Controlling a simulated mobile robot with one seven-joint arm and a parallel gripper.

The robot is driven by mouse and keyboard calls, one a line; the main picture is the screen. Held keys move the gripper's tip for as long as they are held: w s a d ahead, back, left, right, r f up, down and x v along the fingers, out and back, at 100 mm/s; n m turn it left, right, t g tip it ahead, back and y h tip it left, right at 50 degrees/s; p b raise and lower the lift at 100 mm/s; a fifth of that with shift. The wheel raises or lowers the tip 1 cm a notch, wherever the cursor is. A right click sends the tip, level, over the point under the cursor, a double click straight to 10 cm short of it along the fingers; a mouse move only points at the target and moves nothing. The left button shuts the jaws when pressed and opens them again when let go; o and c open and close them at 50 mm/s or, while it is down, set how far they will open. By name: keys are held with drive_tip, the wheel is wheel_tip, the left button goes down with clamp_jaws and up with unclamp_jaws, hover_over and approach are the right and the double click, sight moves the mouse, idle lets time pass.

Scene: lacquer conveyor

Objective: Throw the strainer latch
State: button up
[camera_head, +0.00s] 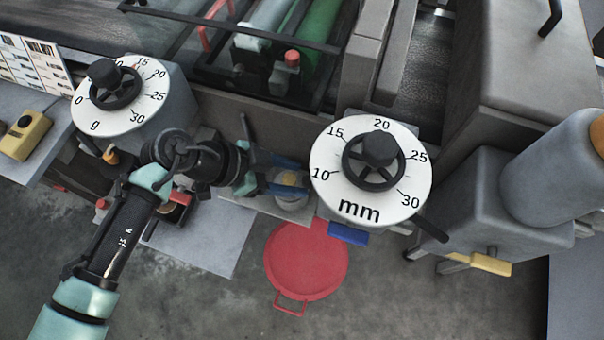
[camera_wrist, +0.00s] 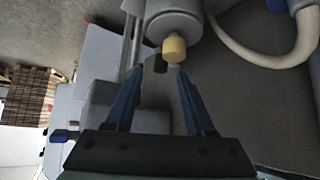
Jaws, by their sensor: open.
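I cannot tell for sure which part is the strainer latch. In the wrist view a yellow cylindrical knob (camera_wrist: 174,50) projects from the end of a grey cylindrical housing (camera_wrist: 174,22). My gripper (camera_wrist: 158,70) is open, with its two blue fingers apart and nothing held between them. The knob appears just past the fingertips, between them and slightly right of their middle; I cannot tell any contact. In the head view my gripper (camera_head: 290,182) reaches right, between the two dials and low against the machine. My own arm hides part of that area.
The "g" dial (camera_head: 115,97) is left and the "mm" dial (camera_head: 371,169) right. A red lidded round container (camera_head: 306,263) stands on the floor below. A yellow handle (camera_head: 491,264) sticks out at right. A pale hose (camera_wrist: 262,58) curves beside the housing in the wrist view.

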drive_tip(key=shift+x, duration=1.35)
clamp_jaws()
